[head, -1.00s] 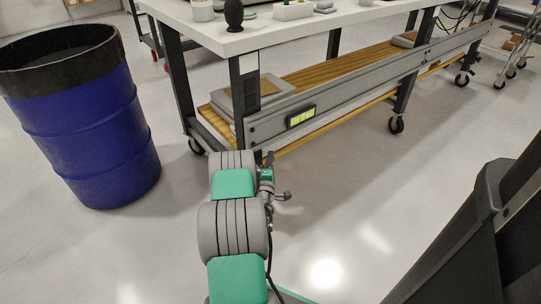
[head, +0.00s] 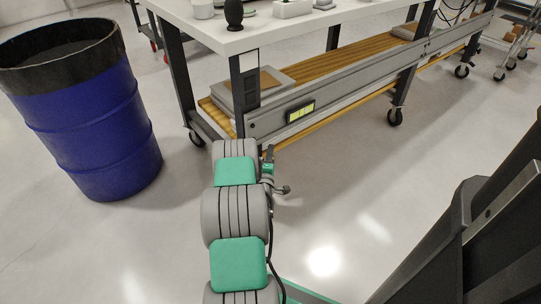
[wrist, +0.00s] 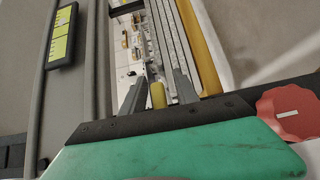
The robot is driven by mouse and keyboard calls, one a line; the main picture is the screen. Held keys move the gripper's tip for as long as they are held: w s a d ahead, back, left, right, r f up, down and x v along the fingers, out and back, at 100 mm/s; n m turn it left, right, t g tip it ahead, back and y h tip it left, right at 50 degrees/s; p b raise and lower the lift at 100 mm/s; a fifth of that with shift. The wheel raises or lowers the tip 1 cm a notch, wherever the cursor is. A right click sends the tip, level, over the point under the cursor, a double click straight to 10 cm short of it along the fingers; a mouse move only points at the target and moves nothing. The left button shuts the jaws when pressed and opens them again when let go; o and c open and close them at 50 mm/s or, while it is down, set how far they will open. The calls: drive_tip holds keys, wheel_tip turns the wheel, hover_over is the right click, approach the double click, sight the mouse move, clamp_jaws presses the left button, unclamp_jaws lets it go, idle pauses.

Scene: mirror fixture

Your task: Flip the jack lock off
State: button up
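In the wrist view, my gripper (wrist: 156,84) shows two grey fingers spread apart, pointing away from the camera. A small yellow rounded piece (wrist: 158,96) shows between them, with what looks like a gap on each side. It may be the jack lock's handle, but I cannot be sure. I cannot tell whether either finger touches it. In the head view my arm reaches to the workbench's near corner, and it hides most of the gripper. No jack lock can be made out there.
The white-topped workbench (head: 290,30) stands on casters. Its grey side beam (head: 350,100) carries a yellow label (head: 300,113), also in the wrist view (wrist: 61,36). A blue barrel (head: 95,140) stands left. A red knob (wrist: 290,113) shows at the wrist view's right. Floor right of my arm is clear.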

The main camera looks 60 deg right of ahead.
drive_tip(key=shift+a, duration=0.1)
drive_tip(key=v, duration=0.7)
drive_tip(key=shift+a, duration=0.35)
drive_tip(key=shift+s, duration=0.15)
